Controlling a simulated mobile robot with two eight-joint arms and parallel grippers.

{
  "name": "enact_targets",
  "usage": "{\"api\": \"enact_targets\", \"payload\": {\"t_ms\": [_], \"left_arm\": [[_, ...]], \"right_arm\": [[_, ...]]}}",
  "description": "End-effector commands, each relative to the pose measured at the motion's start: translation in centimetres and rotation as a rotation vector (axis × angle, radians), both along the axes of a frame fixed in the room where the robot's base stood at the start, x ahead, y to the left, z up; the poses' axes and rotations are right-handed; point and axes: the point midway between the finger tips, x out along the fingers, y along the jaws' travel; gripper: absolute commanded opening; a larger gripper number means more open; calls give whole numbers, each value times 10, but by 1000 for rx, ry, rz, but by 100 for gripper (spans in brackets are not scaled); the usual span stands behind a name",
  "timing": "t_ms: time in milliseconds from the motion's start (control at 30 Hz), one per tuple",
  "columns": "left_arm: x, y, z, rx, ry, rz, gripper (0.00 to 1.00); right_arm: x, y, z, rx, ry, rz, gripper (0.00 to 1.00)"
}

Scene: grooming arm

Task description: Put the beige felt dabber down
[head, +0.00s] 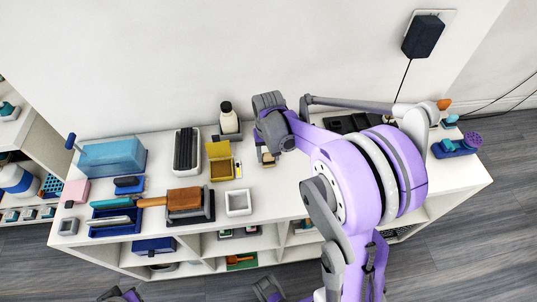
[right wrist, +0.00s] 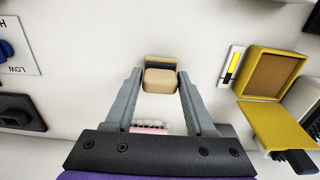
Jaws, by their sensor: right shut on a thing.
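The beige felt dabber (right wrist: 160,80) is a small rounded tan block between my right gripper's fingertips (right wrist: 159,75) in the right wrist view. The right gripper is shut on it. A darker tan-edged piece shows just behind the dabber; I cannot tell whether it is part of it. In the head view the dabber (head: 268,158) shows small below my right wrist, over the white table top (head: 262,191), and the arm hides most of the gripper. I cannot tell whether the dabber touches the table.
An open yellow box (head: 220,168) stands left of the dabber, with a thin yellow-marked strip (head: 238,169) beside it. A white bottle (head: 229,122) stands behind, and a white square tray (head: 238,211) in front. A brown-topped block (head: 185,199) lies further left. Bare table surrounds the dabber.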

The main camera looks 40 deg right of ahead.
Motion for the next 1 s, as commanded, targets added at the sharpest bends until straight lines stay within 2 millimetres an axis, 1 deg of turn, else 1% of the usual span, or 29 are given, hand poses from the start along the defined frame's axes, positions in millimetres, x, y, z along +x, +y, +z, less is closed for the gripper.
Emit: {"api": "enact_targets", "payload": {"t_ms": [100, 133, 267, 300, 567, 667, 767, 1000], "left_arm": [[-1, 0, -4, 0, 1, 0, 50], [-1, 0, -3, 0, 1, 0, 50], [0, 0, -3, 0, 1, 0, 50], [0, 0, -3, 0, 1, 0, 50], [0, 0, -2, 0, 1, 0, 50], [0, 0, 2, 0, -1, 0, 50], [1, 0, 3, 0, -1, 0, 50], [2, 0, 9, 0, -4, 0, 50]], "right_arm": [[0, 0, -4, 0, 0, 0, 3], [0, 0, -4, 0, 0, 0, 59], [0, 0, -3, 0, 0, 0, 82], [0, 0, -3, 0, 0, 0, 85], [0, 0, -2, 0, 0, 0, 85], [0, 0, 3, 0, 0, 0, 85], [0, 0, 17, 0, 0, 0, 85], [0, 0, 69, 0, 0, 0, 85]]}}
